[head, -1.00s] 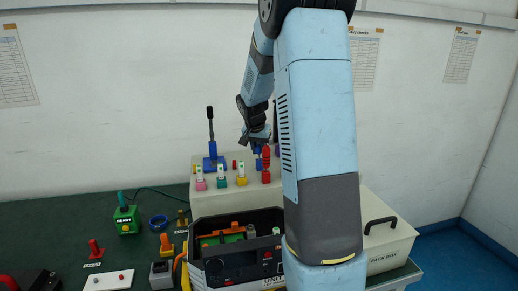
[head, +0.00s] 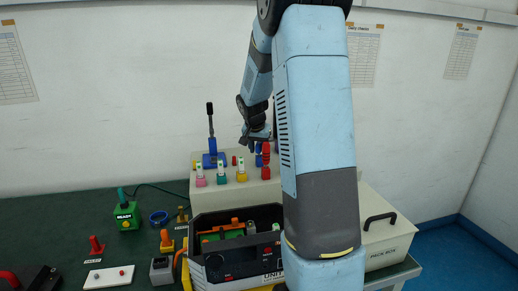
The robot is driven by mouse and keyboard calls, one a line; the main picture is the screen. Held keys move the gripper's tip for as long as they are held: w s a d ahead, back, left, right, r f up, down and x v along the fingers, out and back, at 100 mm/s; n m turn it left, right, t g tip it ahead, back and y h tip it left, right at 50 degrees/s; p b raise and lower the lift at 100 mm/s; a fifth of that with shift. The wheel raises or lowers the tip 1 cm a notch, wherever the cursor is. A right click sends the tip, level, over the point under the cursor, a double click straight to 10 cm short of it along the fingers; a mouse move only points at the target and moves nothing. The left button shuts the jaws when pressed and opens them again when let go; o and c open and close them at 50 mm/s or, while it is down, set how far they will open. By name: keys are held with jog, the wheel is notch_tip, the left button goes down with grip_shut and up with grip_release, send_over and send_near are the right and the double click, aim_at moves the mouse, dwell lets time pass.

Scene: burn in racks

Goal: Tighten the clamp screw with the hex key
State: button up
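My gripper (head: 257,141) is small in the head view, high at the back over the cream box (head: 305,172). Its fingers point down beside a blue piece and a red upright piece (head: 266,160). At this size I cannot tell whether it is open, shut or touching them. A blue base with a black upright lever (head: 212,150) stands to its left on the box. I cannot pick out the hex key or the clamp screw for certain. My arm hides part of the box's right side.
An open dark unit (head: 238,245) with orange and green parts stands in front. A lidded pack box (head: 385,240) is at the right. Small pink, teal and yellow holders (head: 221,176) line the cream box. A green box (head: 126,216) and a white plate (head: 109,277) lie left on the dark table.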

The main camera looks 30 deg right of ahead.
jog(key=shift+o, duration=0.6)
jog(key=v, duration=1.3)
jog(key=s+a+r+n+t+y, duration=0.1)
jog(key=s+a+r+n, duration=0.15)
jog(key=s+a, duration=0.35)
jog(key=s+a+r+n, duration=0.2)
jog(key=s+a+r, duration=0.15)
jog(key=s, duration=0.55)
jog(key=s+a+f+n+y, duration=0.1)
jog(key=s+a+n, duration=0.1)
jog(key=s, duration=0.5)
jog(key=s+a+f+n+t+y, duration=0.1)
jog(key=s+a+f+n, duration=0.1)
jog(key=s+a, duration=0.3)
jog(key=s, duration=0.3)
jog(key=shift+a+f+t, duration=0.2)
jog(key=shift+f+t, duration=0.05)
jog(key=shift+t, duration=0.05)
jog(key=shift+s+n, duration=0.15)
jog(key=shift+n, duration=0.1)
